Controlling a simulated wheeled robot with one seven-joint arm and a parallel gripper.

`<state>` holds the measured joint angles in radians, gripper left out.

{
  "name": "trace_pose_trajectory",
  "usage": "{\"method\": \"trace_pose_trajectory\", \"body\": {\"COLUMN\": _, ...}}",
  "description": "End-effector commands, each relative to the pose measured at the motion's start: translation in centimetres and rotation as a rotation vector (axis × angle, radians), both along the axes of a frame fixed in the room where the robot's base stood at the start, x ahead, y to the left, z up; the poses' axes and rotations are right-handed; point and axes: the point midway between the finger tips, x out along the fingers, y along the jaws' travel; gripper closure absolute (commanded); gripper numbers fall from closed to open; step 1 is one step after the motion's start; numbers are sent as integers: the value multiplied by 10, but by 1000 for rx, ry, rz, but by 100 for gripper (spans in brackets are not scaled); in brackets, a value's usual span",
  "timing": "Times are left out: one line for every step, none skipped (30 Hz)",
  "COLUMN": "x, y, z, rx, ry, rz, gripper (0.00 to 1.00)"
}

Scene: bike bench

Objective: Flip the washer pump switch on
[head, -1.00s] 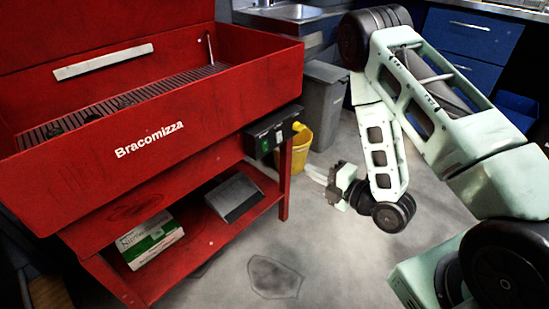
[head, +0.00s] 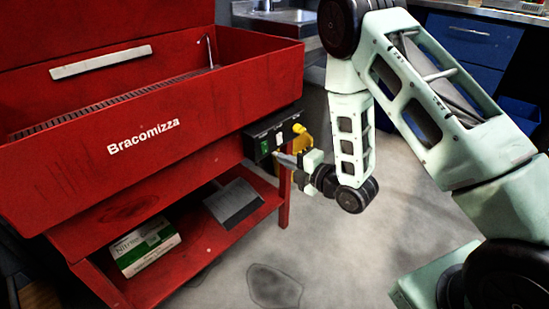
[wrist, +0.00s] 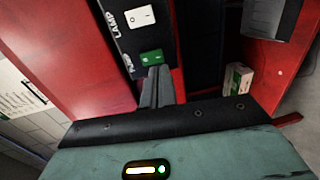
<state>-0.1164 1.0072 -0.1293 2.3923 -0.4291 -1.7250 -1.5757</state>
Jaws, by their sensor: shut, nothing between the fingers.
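The red parts washer (head: 150,135) fills the left of the head view. A black switch box (head: 285,133) is on its front right corner, with a green rocker switch (head: 264,147). In the wrist view the green switch (wrist: 151,57) sits beside a partly hidden label. A white rocker switch (wrist: 140,16) labelled LAMP is above it. My gripper (head: 278,155) is shut and empty, its tips just in front of the box. In the wrist view the closed fingertips (wrist: 157,70) lie right at the lower edge of the green switch; I cannot tell whether they touch it.
The red lower shelf (head: 205,250) holds a glove box (head: 145,247) and a dark tray (head: 233,203).

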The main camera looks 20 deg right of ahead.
Motion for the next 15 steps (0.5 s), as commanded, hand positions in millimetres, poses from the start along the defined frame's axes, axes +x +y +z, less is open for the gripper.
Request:
{"method": "trace_pose_trajectory", "body": {"x": 9, "y": 4, "z": -1, "rx": 2, "ry": -4, "rz": 0, "gripper": 100}}
{"method": "trace_pose_trajectory", "body": {"x": 13, "y": 6, "z": -2, "rx": 1, "ry": -4, "rz": 0, "gripper": 100}}
{"method": "trace_pose_trajectory", "body": {"x": 18, "y": 9, "z": -3, "rx": 1, "ry": -3, "rz": 1, "gripper": 100}}
{"method": "trace_pose_trajectory", "body": {"x": 22, "y": 11, "z": -3, "rx": 1, "ry": -3, "rz": 1, "gripper": 100}}
{"method": "trace_pose_trajectory", "body": {"x": 25, "y": 13, "z": -4, "rx": 1, "ry": -3, "rz": 1, "gripper": 100}}
{"method": "trace_pose_trajectory", "body": {"x": 29, "y": 14, "z": -4, "rx": 1, "ry": -3, "rz": 0, "gripper": 100}}
{"method": "trace_pose_trajectory", "body": {"x": 31, "y": 16, "z": -5, "rx": 1, "ry": -2, "rz": 0, "gripper": 100}}
{"method": "trace_pose_trajectory", "body": {"x": 33, "y": 16, "z": -5, "rx": 0, "ry": -2, "rz": 0, "gripper": 100}}
{"method": "trace_pose_trajectory", "body": {"x": 36, "y": 18, "z": -5, "rx": 0, "ry": -2, "rz": 0, "gripper": 100}}
{"method": "trace_pose_trajectory", "body": {"x": 37, "y": 18, "z": -5, "rx": 0, "ry": -2, "rz": 0, "gripper": 100}}
{"method": "trace_pose_trajectory", "body": {"x": 38, "y": 19, "z": -5, "rx": 0, "ry": -1, "rz": 0, "gripper": 100}}
{"method": "trace_pose_trajectory", "body": {"x": 38, "y": 19, "z": -5, "rx": 0, "ry": 0, "rz": 0, "gripper": 100}}
{"method": "trace_pose_trajectory", "body": {"x": 39, "y": 19, "z": -5, "rx": 0, "ry": 0, "rz": 0, "gripper": 100}}
{"method": "trace_pose_trajectory", "body": {"x": 39, "y": 19, "z": -5, "rx": 0, "ry": 1, "rz": 0, "gripper": 100}}
{"method": "trace_pose_trajectory", "body": {"x": 39, "y": 20, "z": -5, "rx": 0, "ry": 1, "rz": 0, "gripper": 100}}
